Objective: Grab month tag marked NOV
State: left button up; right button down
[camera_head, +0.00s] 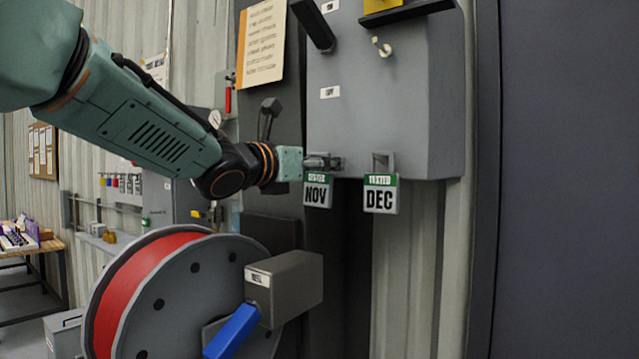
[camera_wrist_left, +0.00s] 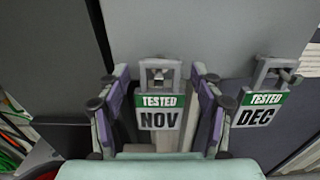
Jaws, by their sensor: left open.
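The NOV month tag (camera_head: 318,190) is a white tag with a green "TESTED" band. It hangs at the lower edge of the grey cabinet (camera_head: 385,100). In the left wrist view the NOV tag (camera_wrist_left: 161,112) is between the two open fingers of my left gripper (camera_wrist_left: 160,110), with a gap on each side. In the head view my left gripper (camera_head: 322,163) is at the top of the NOV tag and partly covers its hanger. The DEC tag (camera_head: 381,193) hangs to the right of it, and it also shows in the left wrist view (camera_wrist_left: 260,108), close to the right finger. My right gripper is not in view.
A red reel (camera_head: 150,290) with a grey disc stands below my left arm. A grey box (camera_head: 285,285) with a blue handle (camera_head: 232,332) is in front of it. A yellowish hook (camera_head: 381,47) is on the cabinet face. A dark panel fills the right.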

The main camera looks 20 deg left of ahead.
pick_arm(q)
jog(key=shift+s+a, duration=0.1)
jog(key=shift+c, duration=0.4)
jog(key=shift+w+f, duration=0.1)
jog(key=shift+w, duration=0.1)
jog(key=shift+c, duration=0.8)
jog(key=shift+w+d+f, duration=0.25)
jog(key=shift+w+d, duration=0.05)
jog(key=shift+w, duration=0.3)
jog(key=c, duration=0.3)
jog(key=shift+c, duration=0.7)
jog(key=shift+s+r, duration=0.1)
jog(key=shift+s, duration=0.05)
jog(key=shift+c, duration=0.8)
jog(key=shift+s+a+r, duration=0.2)
jog(key=shift+s, duration=0.3)
jog(key=shift+c, duration=0.4)
jog(key=shift+w+d, duration=0.3)
jog(key=shift+w, duration=0.35)
jog(key=shift+r, duration=0.2)
jog(key=shift+s+a+r+p, duration=0.15)
jog(key=shift+s+r+p, duration=0.25)
jog(key=shift+r, duration=0.05)
jog(key=shift+s+a, duration=0.2)
jog(key=shift+a, duration=0.05)
jog(key=shift+w+d+f, duration=0.1)
jog(key=shift+w, duration=0.05)
jog(key=shift+d, duration=0.1)
